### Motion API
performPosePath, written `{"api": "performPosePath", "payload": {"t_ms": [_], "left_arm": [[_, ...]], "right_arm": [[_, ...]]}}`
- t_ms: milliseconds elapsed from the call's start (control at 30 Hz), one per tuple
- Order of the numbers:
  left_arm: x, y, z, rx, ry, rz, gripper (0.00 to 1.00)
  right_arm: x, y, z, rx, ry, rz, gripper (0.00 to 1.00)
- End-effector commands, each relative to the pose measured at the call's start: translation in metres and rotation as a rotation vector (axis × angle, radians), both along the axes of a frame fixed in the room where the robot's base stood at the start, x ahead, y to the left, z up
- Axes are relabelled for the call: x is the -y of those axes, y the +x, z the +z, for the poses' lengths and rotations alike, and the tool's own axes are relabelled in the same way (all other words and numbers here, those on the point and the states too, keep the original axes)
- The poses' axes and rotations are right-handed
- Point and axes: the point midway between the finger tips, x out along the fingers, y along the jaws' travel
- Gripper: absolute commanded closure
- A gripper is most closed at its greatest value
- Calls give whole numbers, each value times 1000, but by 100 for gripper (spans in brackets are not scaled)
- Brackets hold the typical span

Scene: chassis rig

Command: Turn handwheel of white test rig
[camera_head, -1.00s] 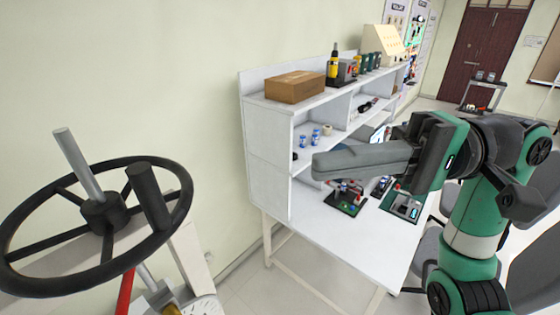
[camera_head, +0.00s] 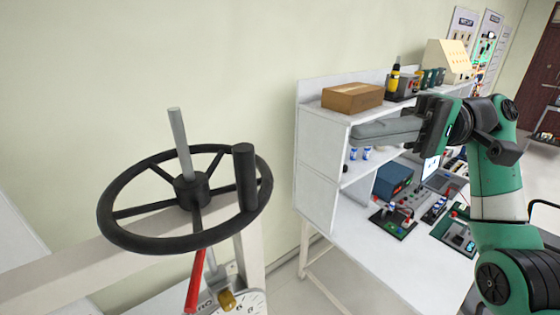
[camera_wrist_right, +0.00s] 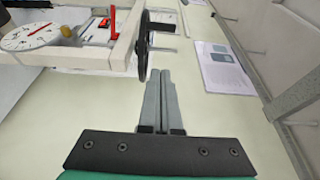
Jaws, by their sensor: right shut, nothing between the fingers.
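The black handwheel (camera_head: 113,219) of the white test rig (camera_head: 150,258) is at the lower left in the head view, with a grey shaft through its hub and a black upright knob (camera_head: 244,178) on its rim. In the right wrist view the handwheel (camera_wrist_right: 142,46) shows edge-on, just beyond the fingertips. My right gripper (camera_head: 356,133) is shut and empty, to the right of the wheel in the head view and apart from it. Its closed fingers also show in the right wrist view (camera_wrist_right: 162,75). My left gripper is not in view.
A white workbench with shelves (camera_head: 322,165) stands on the right, with a cardboard box (camera_head: 352,97) on top and devices on its desk. Pale wall fills the back.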

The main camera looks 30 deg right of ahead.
Motion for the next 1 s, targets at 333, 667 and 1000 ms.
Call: {"api": "performPosePath", "payload": {"t_ms": [333, 667, 1000], "left_arm": [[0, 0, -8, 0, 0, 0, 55], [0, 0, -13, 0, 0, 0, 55], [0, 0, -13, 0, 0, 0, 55]], "right_arm": [[-66, 12, -2, 3, -2, 5, 100], [-117, 2, -1, 3, -1, 1, 100], [-125, -4, 0, 0, 0, 0, 100]]}}
